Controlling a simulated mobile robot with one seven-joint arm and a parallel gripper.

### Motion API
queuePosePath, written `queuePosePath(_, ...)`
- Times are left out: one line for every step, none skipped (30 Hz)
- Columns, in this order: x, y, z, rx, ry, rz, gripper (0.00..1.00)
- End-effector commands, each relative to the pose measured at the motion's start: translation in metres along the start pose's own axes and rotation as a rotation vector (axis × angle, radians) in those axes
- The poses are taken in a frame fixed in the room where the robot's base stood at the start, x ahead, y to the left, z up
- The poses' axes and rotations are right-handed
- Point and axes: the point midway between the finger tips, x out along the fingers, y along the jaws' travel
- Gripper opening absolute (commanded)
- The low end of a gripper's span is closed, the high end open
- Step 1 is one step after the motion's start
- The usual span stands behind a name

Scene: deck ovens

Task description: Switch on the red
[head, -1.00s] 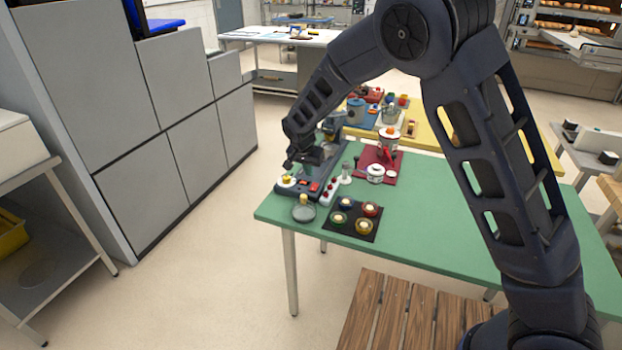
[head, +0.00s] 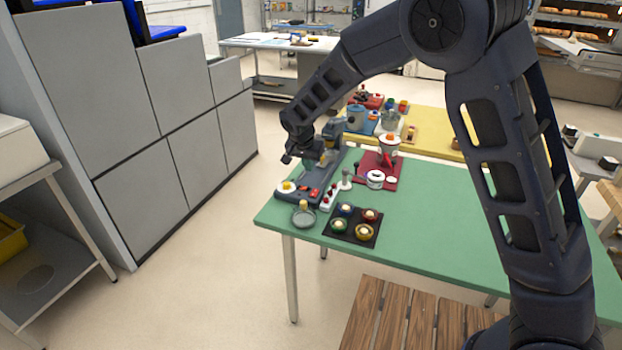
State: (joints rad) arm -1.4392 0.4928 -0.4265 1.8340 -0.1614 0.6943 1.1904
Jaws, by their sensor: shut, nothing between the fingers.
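A dark grey device (head: 290,198) lies at the left end of the green table. Its front shows two small red switches, one of them here (head: 314,193), and a yellow knob on a white disc (head: 287,187). A white strip with several red buttons (head: 329,197) lies along its right side. Whether any switch is on is too small to tell. My gripper (head: 318,174) is shut and empty, above the back part of the device. Its fingertips are hard to make out, and the arm hides part of the device.
A glass bowl (head: 303,216) and a black mat (head: 338,235) with several coloured cups lie in front. A red tray (head: 372,165) with a white pot (head: 375,179) is to the right. The green table's (head: 450,235) right part is clear. A yellow table (head: 432,134) stands behind.

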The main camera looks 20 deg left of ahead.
Motion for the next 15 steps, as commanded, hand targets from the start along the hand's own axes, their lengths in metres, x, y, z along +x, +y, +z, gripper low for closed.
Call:
queuePosePath(0.0004,0.0004,-0.0053,0.003,0.006,-0.001,0.00)
queuePosePath(0.0005,0.0003,-0.0073,0.002,0.010,-0.002,0.00)
queuePosePath(0.0006,0.0004,-0.0095,0.001,0.014,-0.002,0.00)
queuePosePath(0.0007,0.0005,-0.0104,0.001,0.015,-0.002,0.00)
queuePosePath(0.0008,0.0005,-0.0106,0.001,0.016,-0.002,0.00)
queuePosePath(0.0008,0.0004,-0.0104,0.001,0.016,-0.002,0.00)
queuePosePath(0.0007,0.0004,-0.0102,0.001,0.016,-0.002,0.00)
queuePosePath(0.0007,0.0004,-0.0101,0.001,0.016,-0.002,0.00)
queuePosePath(0.0008,0.0004,-0.0101,0.001,0.016,-0.002,0.00)
queuePosePath(0.0008,0.0005,-0.0100,0.001,0.016,-0.001,0.00)
queuePosePath(0.0009,0.0005,-0.0100,0.001,0.016,-0.001,0.00)
queuePosePath(0.0014,0.0005,-0.0100,0.001,0.016,-0.001,0.00)
queuePosePath(0.0021,0.0005,-0.0100,0.001,0.016,-0.001,0.00)
queuePosePath(0.0033,0.0006,-0.0099,0.001,0.016,-0.001,0.00)
queuePosePath(0.0057,0.0007,-0.0099,0.001,0.015,0.000,0.00)
